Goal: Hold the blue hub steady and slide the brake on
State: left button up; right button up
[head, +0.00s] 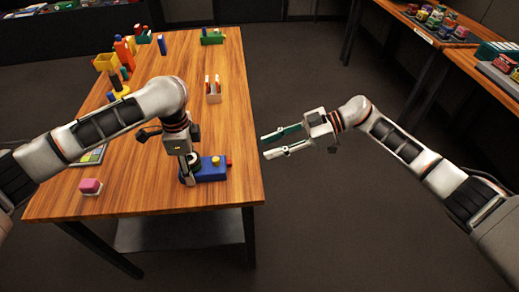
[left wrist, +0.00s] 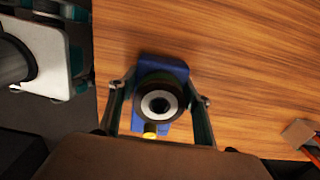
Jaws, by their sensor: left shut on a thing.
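The blue hub (head: 211,172) sits on the near right part of the wooden table. It has a yellow knob (head: 215,160) on top and a small red piece (head: 229,163) at its right end. In the left wrist view a dark round ring with a pale centre (left wrist: 160,103) tops the hub. My left gripper (head: 188,179) reaches down at the hub's left end, its fingers on either side of the hub and shut on it. Which part is the brake I cannot tell. My right gripper (head: 265,147) is open and empty, off the table's right edge.
A small rack (head: 213,90) stands beyond the hub. Several coloured blocks, including an orange one (head: 122,52), stand at the far left.

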jog(key=shift+d+r, duration=0.15)
jog(key=shift+d, duration=0.2)
pick_arm(q)
jog(key=o, duration=1.3)
notch_tip(320, 180, up, 12)
jog(key=o, duration=0.3)
